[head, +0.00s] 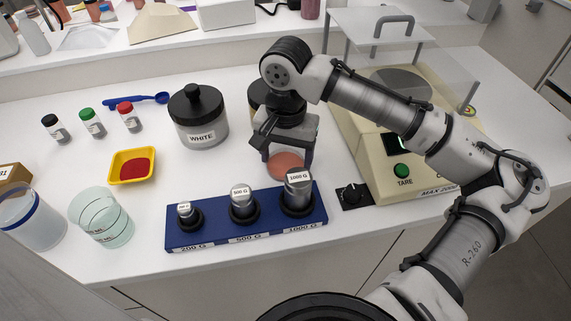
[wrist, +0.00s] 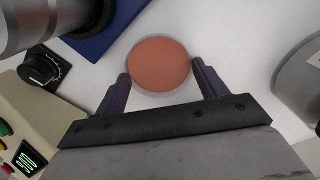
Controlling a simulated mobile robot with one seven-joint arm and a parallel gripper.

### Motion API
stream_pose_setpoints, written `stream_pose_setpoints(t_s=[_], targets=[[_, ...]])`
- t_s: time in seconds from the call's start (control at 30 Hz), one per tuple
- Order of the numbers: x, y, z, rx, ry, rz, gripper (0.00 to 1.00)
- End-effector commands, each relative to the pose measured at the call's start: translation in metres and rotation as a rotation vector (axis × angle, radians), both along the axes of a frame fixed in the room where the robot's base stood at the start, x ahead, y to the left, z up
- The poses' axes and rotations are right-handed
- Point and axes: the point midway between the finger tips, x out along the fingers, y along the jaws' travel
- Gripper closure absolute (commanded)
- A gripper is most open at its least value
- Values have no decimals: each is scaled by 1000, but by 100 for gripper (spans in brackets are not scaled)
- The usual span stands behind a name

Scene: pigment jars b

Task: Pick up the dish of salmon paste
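The dish of salmon paste (head: 285,165) is a small round dish filled with salmon-pink paste. It sits on the white counter behind the blue weight block, partly hidden by my gripper and the 1000 G weight in the head view. In the wrist view the dish (wrist: 160,65) shows from above, just ahead of and between the two fingertips. My gripper (head: 281,165) points down over the dish. In the wrist view my gripper (wrist: 161,70) is open, with a finger on each side of the dish's near edge. I cannot tell whether the fingers touch it.
The blue block (head: 180,233) with several metal weights stands directly in front of the dish. The cream balance (head: 370,150) and a black knob (head: 352,194) are to the right. The WHITE jar (head: 199,118) and a yellow tray (head: 116,174) with red powder are to the left.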

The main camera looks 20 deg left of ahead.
Motion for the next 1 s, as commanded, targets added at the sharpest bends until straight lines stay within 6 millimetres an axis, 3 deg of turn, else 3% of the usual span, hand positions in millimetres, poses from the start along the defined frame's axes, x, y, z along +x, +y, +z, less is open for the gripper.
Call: stream_pose_setpoints(t_s=[0.13, 0.43, 0.8, 1.0], targets=[[0, 0, 0, 0, 0, 0, 51], [0, 0, 8, 1, -1, 0, 51], [0, 1, 78, 1, -2, 0, 51], [0, 0, 98, 0, 0, -1, 51]])
